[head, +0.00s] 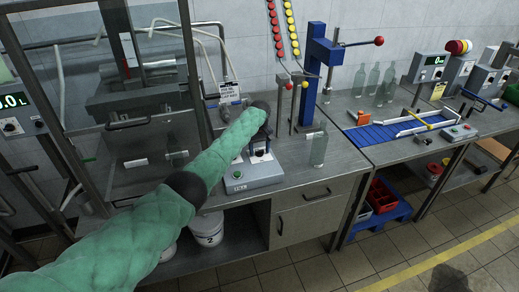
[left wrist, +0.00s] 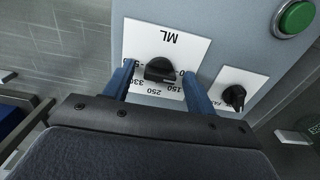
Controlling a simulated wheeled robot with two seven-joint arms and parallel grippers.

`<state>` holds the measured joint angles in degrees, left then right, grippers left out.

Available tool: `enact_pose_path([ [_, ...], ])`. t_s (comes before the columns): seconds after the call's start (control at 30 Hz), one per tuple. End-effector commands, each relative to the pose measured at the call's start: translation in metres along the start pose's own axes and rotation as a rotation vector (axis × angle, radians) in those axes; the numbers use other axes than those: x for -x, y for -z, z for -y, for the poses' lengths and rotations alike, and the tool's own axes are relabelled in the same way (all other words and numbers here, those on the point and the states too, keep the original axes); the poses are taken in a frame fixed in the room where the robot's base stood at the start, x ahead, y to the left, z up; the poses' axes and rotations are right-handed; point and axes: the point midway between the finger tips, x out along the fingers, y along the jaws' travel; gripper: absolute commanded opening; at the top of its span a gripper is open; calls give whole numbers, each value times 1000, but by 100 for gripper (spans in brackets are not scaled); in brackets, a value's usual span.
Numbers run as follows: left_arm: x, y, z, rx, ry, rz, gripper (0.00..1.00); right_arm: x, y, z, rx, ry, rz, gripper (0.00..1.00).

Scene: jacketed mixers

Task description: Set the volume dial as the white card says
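The volume dial (left wrist: 158,70) is a black knob on a white scale plate (left wrist: 150,40) marked ML, with printed numbers including 330, 250 and 150. My left gripper (left wrist: 158,78) is open, with one blue finger on each side of the dial; I cannot tell whether they touch it. In the head view, my left gripper (head: 262,142) is over the grey control box (head: 255,176) and hides most of the dial. My right gripper is not in view.
A smaller black knob (left wrist: 234,96) and a green button (left wrist: 295,18) are on the same box. A clear bottle (head: 319,148) stands right of the box, near a blue press (head: 312,70). A framed machine (head: 140,95) stands at left.

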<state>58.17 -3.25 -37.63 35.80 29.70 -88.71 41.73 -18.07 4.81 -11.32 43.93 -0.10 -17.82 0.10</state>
Motion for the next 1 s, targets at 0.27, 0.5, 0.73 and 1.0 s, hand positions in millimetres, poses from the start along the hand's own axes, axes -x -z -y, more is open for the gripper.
enact_pose_path([
  [0.27,0,0,0,0,0,0,12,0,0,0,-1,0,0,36],
  [0.5,0,0,0,-24,0,0,12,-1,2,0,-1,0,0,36],
  [0.73,-1,0,0,-131,-1,0,12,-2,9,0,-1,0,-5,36],
  [1.0,-1,0,-1,-364,-1,0,12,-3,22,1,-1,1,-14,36],
])
